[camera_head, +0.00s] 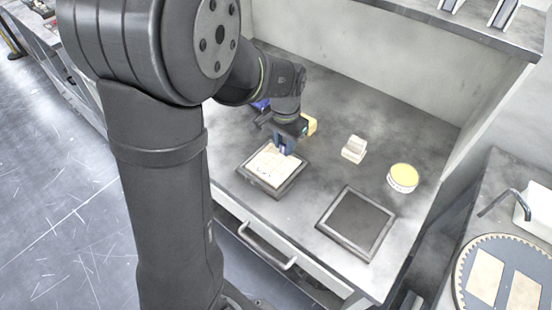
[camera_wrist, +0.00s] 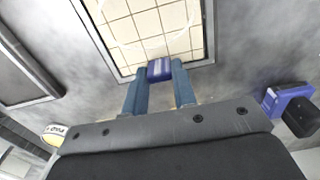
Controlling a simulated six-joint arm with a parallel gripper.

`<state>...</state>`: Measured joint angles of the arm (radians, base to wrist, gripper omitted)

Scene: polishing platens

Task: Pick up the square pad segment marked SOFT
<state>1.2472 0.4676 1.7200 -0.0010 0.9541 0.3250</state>
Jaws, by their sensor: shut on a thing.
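My gripper (camera_head: 286,151) is over the framed plate (camera_head: 252,174) of cream tiles in the head view. In the wrist view its two blue fingers (camera_wrist: 159,80) are shut on a small blue-purple block (camera_wrist: 160,70) with pale marking, too small to read. The block is at the near edge of the plate, whose cream grid (camera_wrist: 150,25) shows beyond it. I cannot tell whether the block touches the plate. No word SOFT is readable on any thing.
An empty dark framed plate (camera_head: 356,222) lies to the right. A pale block stack (camera_head: 354,148) and a yellow-topped round tin (camera_head: 403,178) stand behind it. A blue box (camera_wrist: 290,102) is at the right in the wrist view. A toothed disc (camera_head: 500,282) is at the far right.

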